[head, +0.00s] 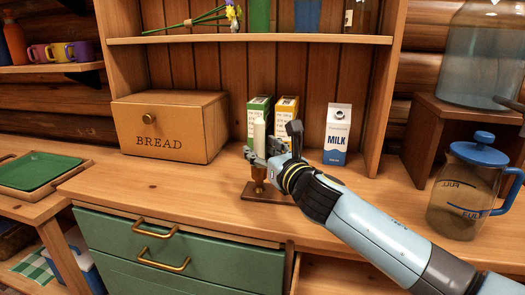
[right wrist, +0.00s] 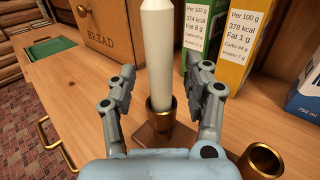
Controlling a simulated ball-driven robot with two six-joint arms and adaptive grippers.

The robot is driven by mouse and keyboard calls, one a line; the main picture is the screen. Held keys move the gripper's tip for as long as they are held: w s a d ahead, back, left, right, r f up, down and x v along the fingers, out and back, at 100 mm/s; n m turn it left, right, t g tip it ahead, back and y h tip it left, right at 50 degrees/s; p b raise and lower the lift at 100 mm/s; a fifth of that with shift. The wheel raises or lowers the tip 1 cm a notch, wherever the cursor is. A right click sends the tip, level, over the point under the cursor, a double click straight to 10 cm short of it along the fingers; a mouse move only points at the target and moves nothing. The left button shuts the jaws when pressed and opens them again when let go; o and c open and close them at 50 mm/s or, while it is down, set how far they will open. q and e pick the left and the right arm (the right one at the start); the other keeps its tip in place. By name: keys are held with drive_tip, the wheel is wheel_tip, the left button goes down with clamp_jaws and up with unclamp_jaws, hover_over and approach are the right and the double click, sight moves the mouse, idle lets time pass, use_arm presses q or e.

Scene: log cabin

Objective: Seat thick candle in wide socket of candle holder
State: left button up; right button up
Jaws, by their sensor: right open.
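The thick white candle (head: 259,136) stands upright on the counter's candle holder (head: 250,192). In the right wrist view the candle (right wrist: 158,45) has its lower end inside a brass socket (right wrist: 160,122) of the holder. A second brass socket (right wrist: 263,160) at the lower right is empty. My right gripper (head: 265,152) is open around the candle, one finger on each side. In the right wrist view gaps show between the candle and both fingers (right wrist: 167,80). How deep the candle sits is hidden by the socket rim. My left gripper is not in view.
Behind the holder stand a green carton (head: 258,110), a yellow carton (head: 287,107) and a milk carton (head: 337,135). A bread box (head: 171,125) is at the left. A blue-lidded jug (head: 462,190) is at the right. The counter front left is clear.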

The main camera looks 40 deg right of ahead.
drive_tip(key=shift+s+f, duration=0.1)
drive_tip(key=shift+s, duration=0.25)
drive_tip(key=s+a, duration=0.1)
drive_tip(key=s, duration=1)
drive_tip(key=shift+s+a, duration=0.15)
drive_tip(key=shift+a, duration=0.2)
